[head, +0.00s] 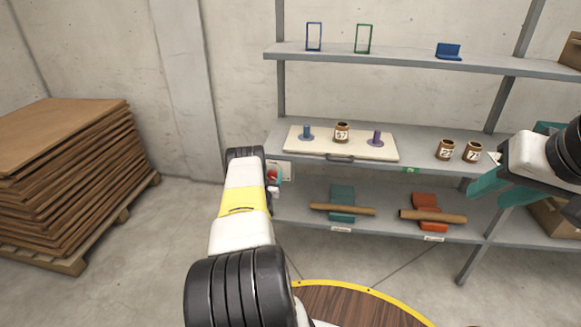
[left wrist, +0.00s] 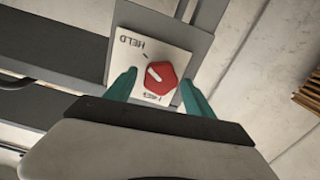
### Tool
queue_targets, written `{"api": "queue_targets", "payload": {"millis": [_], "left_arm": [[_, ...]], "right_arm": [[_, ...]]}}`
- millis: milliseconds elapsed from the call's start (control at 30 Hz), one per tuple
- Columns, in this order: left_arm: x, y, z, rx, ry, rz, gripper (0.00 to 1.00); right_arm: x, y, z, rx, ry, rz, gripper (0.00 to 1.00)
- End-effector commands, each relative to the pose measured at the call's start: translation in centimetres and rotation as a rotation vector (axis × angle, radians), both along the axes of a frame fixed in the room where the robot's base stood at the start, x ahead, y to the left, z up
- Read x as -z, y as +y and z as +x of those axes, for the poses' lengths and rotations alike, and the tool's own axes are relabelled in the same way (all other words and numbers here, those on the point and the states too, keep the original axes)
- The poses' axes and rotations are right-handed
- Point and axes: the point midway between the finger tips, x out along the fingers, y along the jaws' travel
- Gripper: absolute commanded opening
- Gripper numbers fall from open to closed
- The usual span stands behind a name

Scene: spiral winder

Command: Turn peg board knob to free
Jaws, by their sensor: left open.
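A red knob (left wrist: 160,76) sits on a white plate (left wrist: 124,62) marked HELD, with a second, partly covered label near the knob. The white line on the knob slants toward the HELD side. My left gripper (left wrist: 158,80) is open, with one teal finger on each side of the knob; I cannot tell if they touch it. In the head view the knob (head: 272,175) shows beside my left wrist at the shelf's left end. The cream peg board (head: 370,150) lies on the middle shelf with a blue peg (head: 306,133), a labelled jar (head: 342,132) and a purple peg (head: 376,139). My right gripper (head: 503,186) is at the right, its opening unclear.
Two brown jars (head: 445,150) stand on the middle shelf right of the board. Brown rolls (head: 343,209) rest on teal and orange holders on the lower shelf. A round wooden table (head: 355,305) with a yellow rim is in front. Stacked brown sheets (head: 75,165) stand left.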

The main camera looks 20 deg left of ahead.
Motion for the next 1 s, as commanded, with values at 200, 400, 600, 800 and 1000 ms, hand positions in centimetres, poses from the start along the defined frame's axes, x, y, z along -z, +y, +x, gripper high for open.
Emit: {"api": "queue_targets", "payload": {"millis": [200, 400, 600, 800, 1000], "left_arm": [[-0.01, 0.00, 0.11, 0.000, 0.000, -0.001, 0.62], [-0.02, 0.00, 0.10, 0.000, 0.000, -0.001, 0.29], [-0.03, 0.00, 0.09, 0.000, 0.000, -0.001, 0.00], [-0.03, 0.03, 0.08, -0.001, -0.006, -0.025, 0.00], [-0.01, 0.09, 0.05, 0.000, -0.027, -0.111, 0.00]], "right_arm": [[0.00, 0.00, 0.00, 0.000, 0.000, 0.000, 0.36], [0.00, 0.00, 0.00, 0.000, 0.000, 0.000, 0.36], [0.00, 0.00, 0.00, 0.000, 0.000, 0.000, 0.36], [0.00, 0.00, 0.00, 0.000, 0.000, 0.000, 0.36], [0.00, 0.00, 0.00, 0.000, 0.000, 0.000, 0.36]]}}
